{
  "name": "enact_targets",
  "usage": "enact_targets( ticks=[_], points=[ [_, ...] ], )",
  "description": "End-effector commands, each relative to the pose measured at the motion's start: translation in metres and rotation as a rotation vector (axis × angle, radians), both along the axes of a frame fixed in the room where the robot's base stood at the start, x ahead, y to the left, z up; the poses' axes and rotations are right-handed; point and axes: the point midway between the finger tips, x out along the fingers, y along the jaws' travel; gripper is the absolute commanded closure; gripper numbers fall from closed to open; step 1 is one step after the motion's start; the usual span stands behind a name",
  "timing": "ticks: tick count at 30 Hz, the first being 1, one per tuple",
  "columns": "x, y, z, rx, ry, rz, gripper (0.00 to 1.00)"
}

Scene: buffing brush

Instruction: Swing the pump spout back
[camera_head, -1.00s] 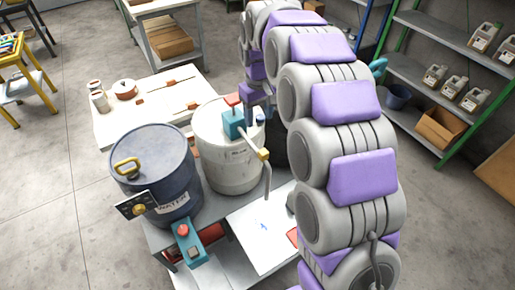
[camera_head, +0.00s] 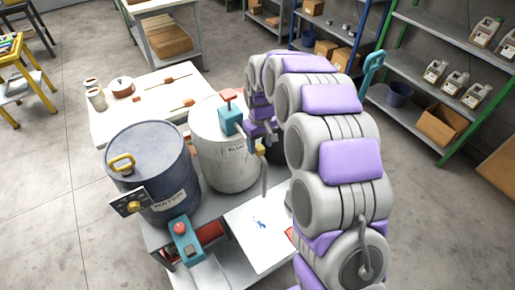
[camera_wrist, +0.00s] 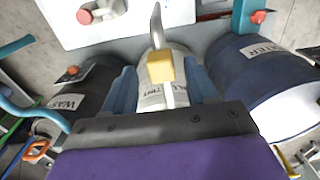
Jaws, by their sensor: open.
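The pump is a teal block (camera_head: 230,120) with a red top on the white drum (camera_head: 222,160). Its thin spout (camera_head: 264,180) runs to the right and bends down over the drum's front edge, with a yellow block (camera_head: 258,147) at the bend. In the wrist view the yellow block (camera_wrist: 159,67) and the grey spout end (camera_wrist: 157,25) show in front of the drum. My gripper (camera_wrist: 160,82) is open, with a teal finger on each side of the yellow block. I cannot tell whether either finger touches it. In the head view my arm partly hides the gripper (camera_head: 262,130).
A dark blue drum (camera_head: 150,172) labelled WATER stands left of the white one. A dark drum (camera_wrist: 85,90) stands at the other side, mostly hidden by my arm in the head view. A white sheet (camera_head: 258,235) lies below the spout. Shelves (camera_head: 425,85) stand at right.

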Motion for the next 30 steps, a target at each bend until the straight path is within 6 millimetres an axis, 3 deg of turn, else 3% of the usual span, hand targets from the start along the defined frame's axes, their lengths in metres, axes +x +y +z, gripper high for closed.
enact_targets(
  ticks=[6, 16, 30],
  points=[
    [0.000, 0.007, -0.019, -0.008, 0.002, 0.001, 0.43],
    [0.000, 0.009, -0.022, -0.009, 0.001, 0.001, 0.44],
    [0.000, 0.004, -0.021, -0.008, -0.001, 0.000, 0.89]
  ],
)
